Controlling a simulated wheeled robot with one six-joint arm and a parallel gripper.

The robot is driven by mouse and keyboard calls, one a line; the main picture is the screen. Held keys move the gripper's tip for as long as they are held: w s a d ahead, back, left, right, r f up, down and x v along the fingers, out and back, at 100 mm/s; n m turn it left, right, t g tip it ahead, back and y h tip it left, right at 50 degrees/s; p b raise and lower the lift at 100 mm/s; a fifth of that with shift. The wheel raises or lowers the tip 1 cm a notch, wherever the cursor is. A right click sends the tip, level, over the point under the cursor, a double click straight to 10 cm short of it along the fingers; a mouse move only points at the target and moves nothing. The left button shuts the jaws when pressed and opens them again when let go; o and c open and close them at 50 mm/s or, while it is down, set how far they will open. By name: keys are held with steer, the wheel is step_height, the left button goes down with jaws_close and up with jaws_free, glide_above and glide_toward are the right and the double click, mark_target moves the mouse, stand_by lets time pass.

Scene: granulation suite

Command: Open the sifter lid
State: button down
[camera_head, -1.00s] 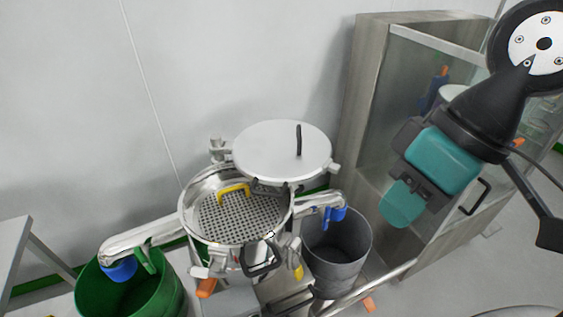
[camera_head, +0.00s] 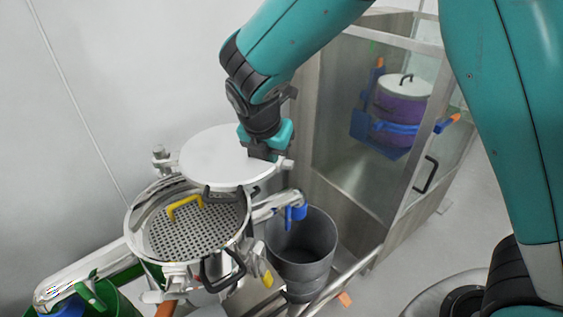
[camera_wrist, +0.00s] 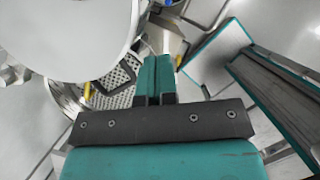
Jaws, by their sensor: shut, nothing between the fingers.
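The sifter lid (camera_head: 212,160), a round pale grey disc, is swung off to the back right of the sifter (camera_head: 133,238). The sifter's mesh (camera_head: 185,238) with a yellow handle (camera_head: 183,203) is exposed. My gripper (camera_head: 265,155) is shut and empty at the lid's right edge, covering part of it; I cannot tell whether it touches.
A grey bin (camera_head: 302,255) stands right of the sifter and a green bin (camera_head: 105,298) at the lower left. A glass-fronted cabinet (camera_head: 350,120) behind holds a purple drum (camera_head: 400,105). Steel pipes stick out on both sides of the sifter.

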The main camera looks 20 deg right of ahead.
steer(key=w+d+f+p, duration=0.3)
steer(key=w+d+f, duration=0.2)
steer(key=f, duration=0.4)
steer(key=shift+w, duration=0.4)
steer(key=shift+w, duration=0.1)
